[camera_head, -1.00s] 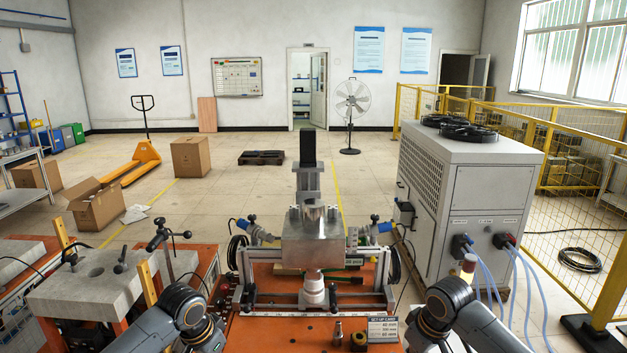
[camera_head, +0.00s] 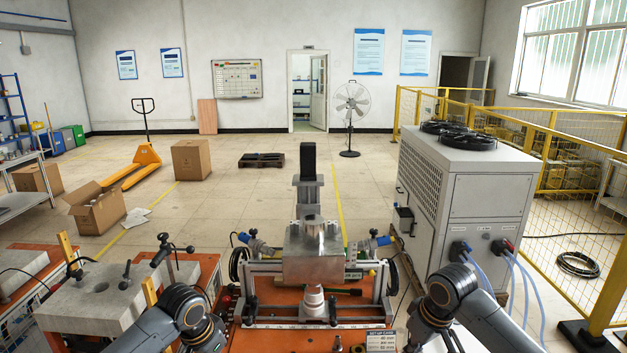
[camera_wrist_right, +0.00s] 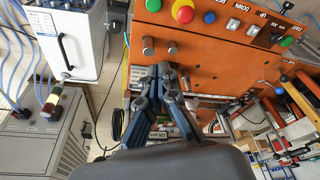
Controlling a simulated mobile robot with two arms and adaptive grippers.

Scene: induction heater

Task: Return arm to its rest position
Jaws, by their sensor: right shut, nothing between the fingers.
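My right arm (camera_head: 447,296) reaches in at the lower right of the head view, with its gripper out of sight there. In the right wrist view, my right gripper (camera_wrist_right: 165,72) is shut and empty. Its dark fingers lie together in front of the orange panel (camera_wrist_right: 215,62); whether they touch it I cannot tell. My left arm (camera_head: 184,308) shows only as links at the lower left of the head view, and its gripper is not in view.
The heater's metal block (camera_head: 314,258) sits on a frame ahead, between my arms. A grey chiller cabinet (camera_head: 490,200) with hoses stands at right. A concrete slab (camera_head: 90,302) lies at left. Buttons and a red knob (camera_wrist_right: 183,11) line the panel.

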